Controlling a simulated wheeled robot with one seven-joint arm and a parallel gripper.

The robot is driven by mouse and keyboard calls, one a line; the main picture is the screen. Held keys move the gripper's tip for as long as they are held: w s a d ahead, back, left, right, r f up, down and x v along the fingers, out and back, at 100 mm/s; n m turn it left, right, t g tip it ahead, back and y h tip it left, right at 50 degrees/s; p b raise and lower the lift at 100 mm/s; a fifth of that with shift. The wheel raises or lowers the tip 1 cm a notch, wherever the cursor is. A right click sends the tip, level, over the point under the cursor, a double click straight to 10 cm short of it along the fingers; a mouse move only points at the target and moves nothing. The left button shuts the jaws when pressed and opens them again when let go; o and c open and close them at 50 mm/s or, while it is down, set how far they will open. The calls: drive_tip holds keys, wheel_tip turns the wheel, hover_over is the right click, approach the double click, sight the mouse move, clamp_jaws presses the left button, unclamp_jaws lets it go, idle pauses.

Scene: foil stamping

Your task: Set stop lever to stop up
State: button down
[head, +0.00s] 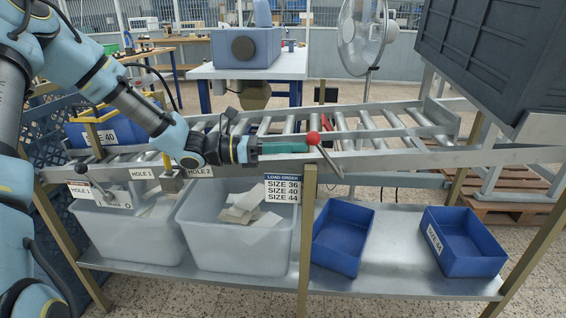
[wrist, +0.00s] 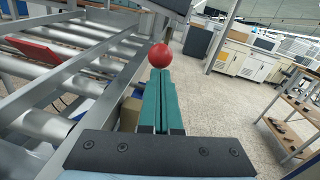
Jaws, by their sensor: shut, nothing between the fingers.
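The lever with a red ball knob (head: 314,138) is at the front rail of the roller conveyor. Its metal shaft (head: 330,160) slants from the knob down to the right. My gripper (head: 303,140), with teal fingers, comes from the left and is shut and empty. Its fingertips are right beside the knob; I cannot tell whether they touch it. In the wrist view the red knob (wrist: 160,56) is just beyond the shut fingertips (wrist: 161,72), and the shaft is hidden there.
The conveyor's front rail (head: 400,160) runs below and beside my gripper. A second lever with a dark knob (head: 82,169) is at the left. A blue bin (head: 95,133) labelled 40 sits on the conveyor's left end. Blue bins (head: 342,236) and grey bins (head: 232,240) stand on the shelf below.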

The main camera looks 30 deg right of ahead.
sight(315, 135)
drive_tip(key=s+d+r+y+p, duration=0.1)
drive_tip(key=p, duration=0.1)
drive_tip(key=s+d+r+t+y+p, duration=0.1)
drive_tip(key=r+p, duration=0.1)
drive_tip(key=p, duration=0.1)
drive_tip(key=s+d+r+t+y+p, duration=0.1)
drive_tip(key=r+y+p, duration=0.1)
drive_tip(key=p, duration=0.1)
drive_tip(key=shift+d+m, duration=0.25)
drive_tip(key=shift+m, duration=0.05)
drive_tip(key=shift+s+d+r+t+y+p, duration=0.15)
drive_tip(key=shift+s+d+t+y+p, duration=0.1)
drive_tip(key=shift+s+d+t+p, duration=0.25)
drive_tip(key=shift+s+d+r+t+y+p, duration=0.1)
drive_tip(key=shift+s+d+t+y+p, duration=0.2)
drive_tip(key=shift+d+p, duration=0.35)
drive_tip(key=shift+s+d+r, duration=0.1)
drive_tip(key=shift+s+r, duration=0.05)
drive_tip(key=shift+s, duration=0.05)
